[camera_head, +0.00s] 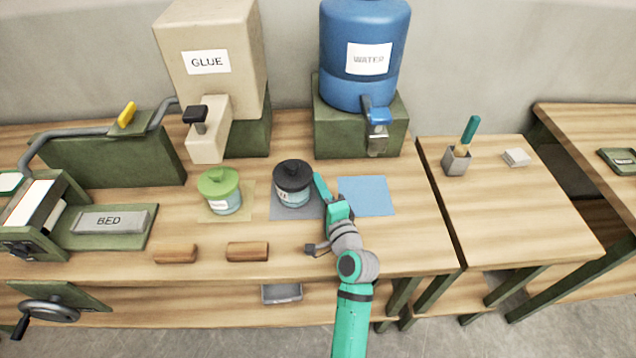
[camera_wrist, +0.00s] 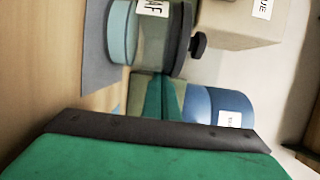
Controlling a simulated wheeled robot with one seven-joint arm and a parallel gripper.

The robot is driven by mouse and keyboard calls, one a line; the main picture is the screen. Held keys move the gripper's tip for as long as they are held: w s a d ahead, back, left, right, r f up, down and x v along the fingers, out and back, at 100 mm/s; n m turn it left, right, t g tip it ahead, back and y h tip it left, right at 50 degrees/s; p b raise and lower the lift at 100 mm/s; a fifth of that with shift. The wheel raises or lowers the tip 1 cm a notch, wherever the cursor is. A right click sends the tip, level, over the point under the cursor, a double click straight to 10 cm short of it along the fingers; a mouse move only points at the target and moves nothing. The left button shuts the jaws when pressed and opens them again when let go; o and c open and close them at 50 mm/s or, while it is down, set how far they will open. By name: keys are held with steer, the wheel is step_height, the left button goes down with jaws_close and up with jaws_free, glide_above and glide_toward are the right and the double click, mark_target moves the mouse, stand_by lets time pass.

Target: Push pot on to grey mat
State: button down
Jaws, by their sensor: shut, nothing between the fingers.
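A pot with a black lid (camera_head: 293,172) and a white label stands upright over the grey mat (camera_head: 283,214); bare mat shows in front of it. The pot (camera_wrist: 152,35) also shows turned sideways in the wrist view, with the grey mat (camera_wrist: 97,60) under it. My gripper (camera_head: 319,184) is shut and empty, just right of the pot. Its green fingers (camera_wrist: 163,98) show in the wrist view. I cannot tell whether they touch the pot. My gripper and arm partly cover the space between the grey mat and the blue mat (camera_head: 368,195).
A green-lidded pot (camera_head: 220,185) stands on a yellowish mat (camera_head: 245,205) to the left. The glue dispenser (camera_head: 208,95) and water dispenser (camera_head: 365,70) stand behind. Two wooden blocks (camera_head: 175,254) (camera_head: 247,251) lie near the front edge. The blue mat is bare.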

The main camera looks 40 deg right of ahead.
steer(key=shift+d, duration=0.6)
steer(key=d, duration=0.3)
steer(key=shift+s, duration=0.2)
steer(key=v, duration=0.9)
steer(key=shift+s+a, duration=0.3)
steer(key=shift+a, duration=0.05)
